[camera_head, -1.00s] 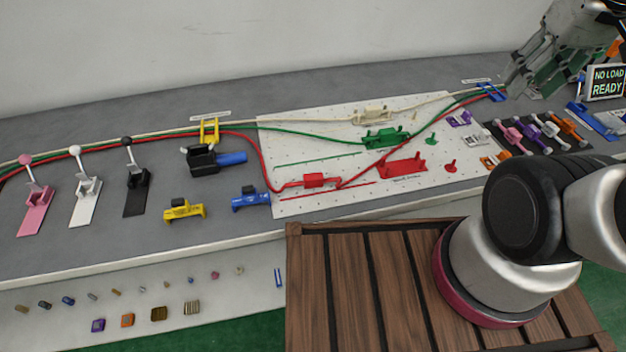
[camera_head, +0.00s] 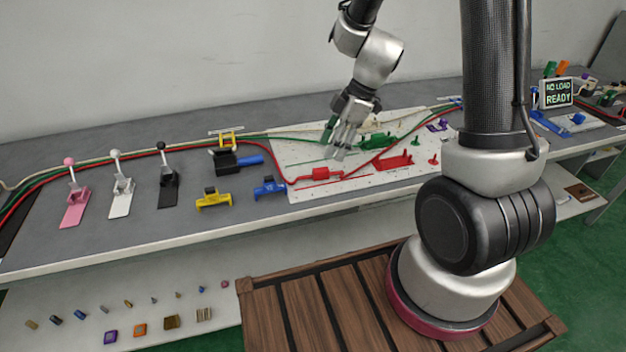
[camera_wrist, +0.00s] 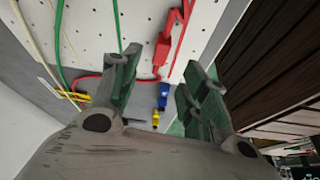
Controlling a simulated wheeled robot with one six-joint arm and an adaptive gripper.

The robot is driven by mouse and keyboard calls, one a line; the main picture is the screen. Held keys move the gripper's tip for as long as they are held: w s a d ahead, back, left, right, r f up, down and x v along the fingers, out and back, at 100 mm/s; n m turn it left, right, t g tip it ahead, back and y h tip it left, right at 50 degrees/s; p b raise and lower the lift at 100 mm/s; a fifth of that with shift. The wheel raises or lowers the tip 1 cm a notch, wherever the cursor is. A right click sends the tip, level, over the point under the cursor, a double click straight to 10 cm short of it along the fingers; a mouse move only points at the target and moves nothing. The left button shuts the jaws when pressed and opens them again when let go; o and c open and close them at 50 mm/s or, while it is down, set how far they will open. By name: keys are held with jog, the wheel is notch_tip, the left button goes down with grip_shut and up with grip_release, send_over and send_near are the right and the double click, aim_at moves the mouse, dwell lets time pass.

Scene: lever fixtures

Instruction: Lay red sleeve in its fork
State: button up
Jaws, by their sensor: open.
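The red sleeve (camera_head: 320,174) lies on the white pegboard (camera_head: 300,190), on the red cable, in the head view. It also shows in the wrist view (camera_wrist: 162,52), beyond the fingers. The red fork (camera_head: 395,162) stands on the board to the right of the sleeve; I cannot make it out in the wrist view. My gripper (camera_head: 341,150) is open and empty, pointing down over the board. In the head view it appears just above and right of the sleeve, apart from it.
The green sleeve (camera_head: 377,141) sits behind on the green cable. A blue holder (camera_head: 269,186), a yellow holder (camera_head: 213,200) and a black clamp with a blue handle (camera_head: 240,160) stand left of the board. Pink, white and black levers (camera_head: 168,180) stand farther left.

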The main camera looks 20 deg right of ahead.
aim_at(322, 169)
jog(key=shift+a+f, duration=0.15)
jog(key=shift+f, duration=0.1)
jog(key=x, duration=0.7)
jog(key=shift+f, duration=0.25)
jog(key=c, duration=1)
